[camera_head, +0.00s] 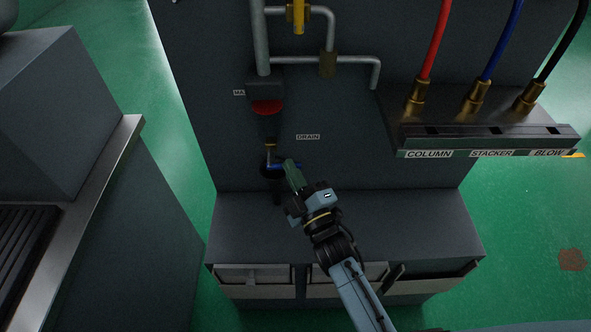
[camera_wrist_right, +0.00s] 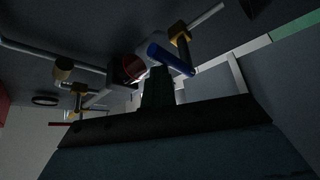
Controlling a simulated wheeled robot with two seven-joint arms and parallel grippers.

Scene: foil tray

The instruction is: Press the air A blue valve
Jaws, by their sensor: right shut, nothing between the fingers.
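The blue valve (camera_head: 272,167) is a small blue lever on a thin pipe fitting low on the dark panel, left of the DRAIN label. It also shows in the right wrist view as a blue bar (camera_wrist_right: 170,58). No label reading air A is legible. My right gripper (camera_head: 290,168) is shut and empty, its green fingers right at the lever and covering part of it. In the right wrist view the fingertips (camera_wrist_right: 158,88) sit just below the blue bar; I cannot tell whether they touch. My left gripper is not in view.
A red knob (camera_head: 267,107) sits above the blue valve. Grey pipes with a yellow handle (camera_head: 298,14) run higher up. Red, blue and black hoses join a labelled shelf (camera_head: 470,142) at right. A ledge (camera_head: 238,230) juts out below. A machine with a metal edge (camera_head: 110,165) stands left.

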